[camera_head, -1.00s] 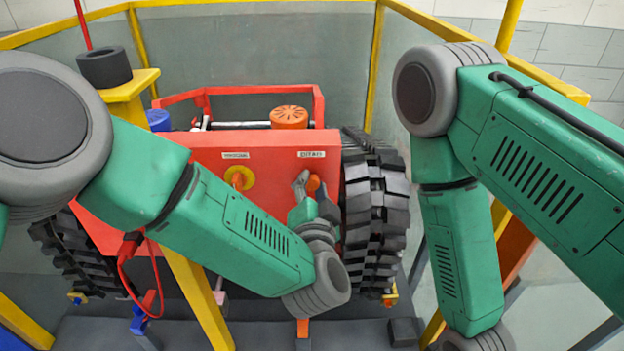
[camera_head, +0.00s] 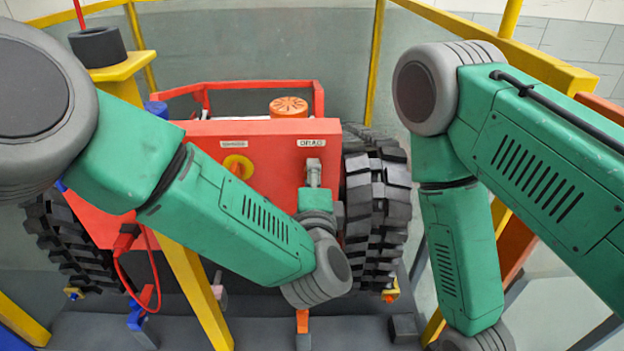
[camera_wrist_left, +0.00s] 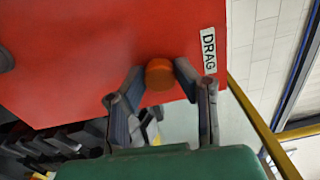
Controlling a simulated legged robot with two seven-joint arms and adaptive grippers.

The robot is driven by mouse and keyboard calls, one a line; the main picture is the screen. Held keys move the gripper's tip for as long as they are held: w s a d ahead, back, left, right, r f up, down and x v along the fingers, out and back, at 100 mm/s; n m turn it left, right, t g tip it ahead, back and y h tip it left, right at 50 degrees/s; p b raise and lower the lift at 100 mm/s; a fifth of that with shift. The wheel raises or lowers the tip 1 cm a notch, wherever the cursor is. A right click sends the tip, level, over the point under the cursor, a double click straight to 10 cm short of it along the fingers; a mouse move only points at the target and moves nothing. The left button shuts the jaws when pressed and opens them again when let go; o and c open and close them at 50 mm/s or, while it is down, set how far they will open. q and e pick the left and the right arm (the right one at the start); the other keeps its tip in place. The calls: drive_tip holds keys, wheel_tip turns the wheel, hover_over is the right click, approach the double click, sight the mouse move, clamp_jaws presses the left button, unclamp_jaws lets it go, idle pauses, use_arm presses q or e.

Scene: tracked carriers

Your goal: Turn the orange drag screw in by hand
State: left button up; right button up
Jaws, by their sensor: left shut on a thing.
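The orange drag screw (camera_wrist_left: 159,73) is a round knob on the red panel (camera_head: 277,140), beside the DRAG label (camera_wrist_left: 209,50). That label also shows in the head view (camera_head: 312,143), just above my left gripper (camera_head: 313,172). In the left wrist view my left gripper (camera_wrist_left: 160,78) has one finger on each side of the drag screw and is shut on it. In the head view the gripper hides the screw. My right arm comes in at the right and runs down past the bottom edge; its gripper is out of view.
A yellow-orange knob (camera_head: 238,166) sits left on the same panel, partly behind my left arm. A black track (camera_head: 375,215) stands close at the right. A red connector (camera_head: 127,237) with a cable hangs at the left. Yellow rails (camera_head: 375,60) surround the carrier.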

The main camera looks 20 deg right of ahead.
use_arm(q)
drive_tip(key=shift+s+f+m, duration=0.15)
drive_tip(key=shift+f+m, duration=0.15)
drive_tip(key=shift+m, duration=0.1)
drive_tip(key=m+b, duration=0.1)
drive_tip(key=m, duration=0.3)
drive_tip(key=shift+f+m, duration=0.1)
drive_tip(key=shift+m, duration=0.2)
drive_tip(key=o, duration=0.9)
drive_tip(key=shift+r, duration=0.2)
